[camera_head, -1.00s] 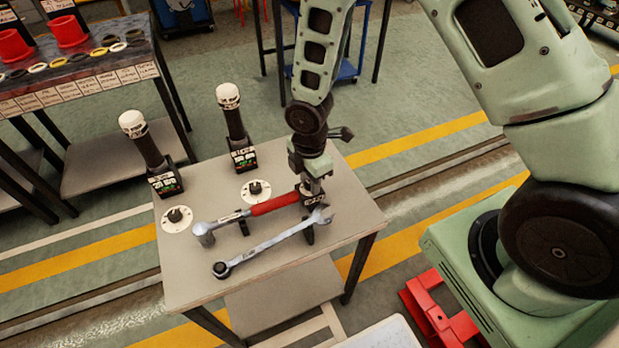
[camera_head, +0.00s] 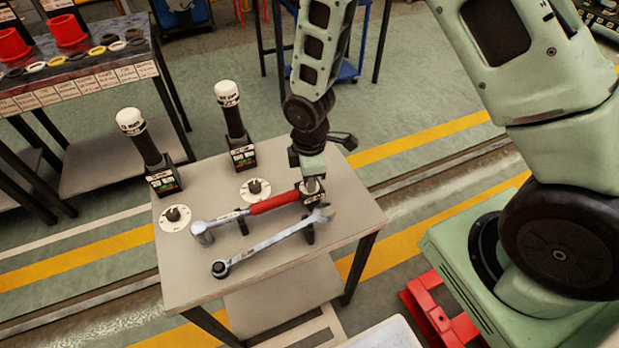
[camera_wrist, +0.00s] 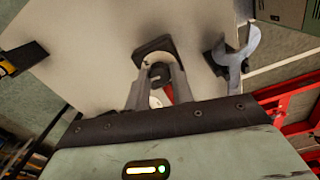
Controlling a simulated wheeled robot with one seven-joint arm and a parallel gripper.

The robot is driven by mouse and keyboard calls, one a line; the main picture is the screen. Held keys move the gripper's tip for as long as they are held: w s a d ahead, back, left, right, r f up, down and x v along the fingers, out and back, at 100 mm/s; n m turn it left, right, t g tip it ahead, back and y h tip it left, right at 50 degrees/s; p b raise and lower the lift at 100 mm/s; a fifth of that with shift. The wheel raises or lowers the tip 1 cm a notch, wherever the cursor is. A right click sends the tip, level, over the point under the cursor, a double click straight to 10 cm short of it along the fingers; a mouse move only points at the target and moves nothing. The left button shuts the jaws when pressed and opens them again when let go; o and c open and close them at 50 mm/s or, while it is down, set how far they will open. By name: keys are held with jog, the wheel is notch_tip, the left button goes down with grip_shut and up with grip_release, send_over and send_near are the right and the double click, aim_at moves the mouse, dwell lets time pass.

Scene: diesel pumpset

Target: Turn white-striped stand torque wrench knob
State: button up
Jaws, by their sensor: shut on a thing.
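The torque wrench (camera_head: 272,203) with a red handle lies on its stand on the small grey table (camera_head: 185,272). Its knob end is at the right, under my gripper (camera_head: 313,192). In the wrist view my gripper (camera_wrist: 156,88) has its two fingers on either side of a dark round knob (camera_wrist: 158,71). It is shut on the knob. A dark block (camera_wrist: 153,48) is just beyond the knob, and a little of the red handle (camera_wrist: 168,93) shows between the fingers. The stand's white stripe cannot be made out, and the gripper partly hides the knob end.
A silver open-ended wrench (camera_head: 270,243) lies in front, its jaw (camera_wrist: 236,50) close to the right of my fingers. Two upright white-capped black tools (camera_head: 147,140) (camera_head: 234,115) and two white discs with dark knobs (camera_head: 176,219) (camera_head: 255,189) stand behind and left.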

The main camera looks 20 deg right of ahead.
jog(key=shift+m, duration=1.1)
jog(key=o, duration=1)
jog(key=shift+r, duration=0.1)
notch_tip(320, 180, up, 17)
jog(key=shift+r+b, duration=0.1)
jog(key=shift+b, duration=0.45)
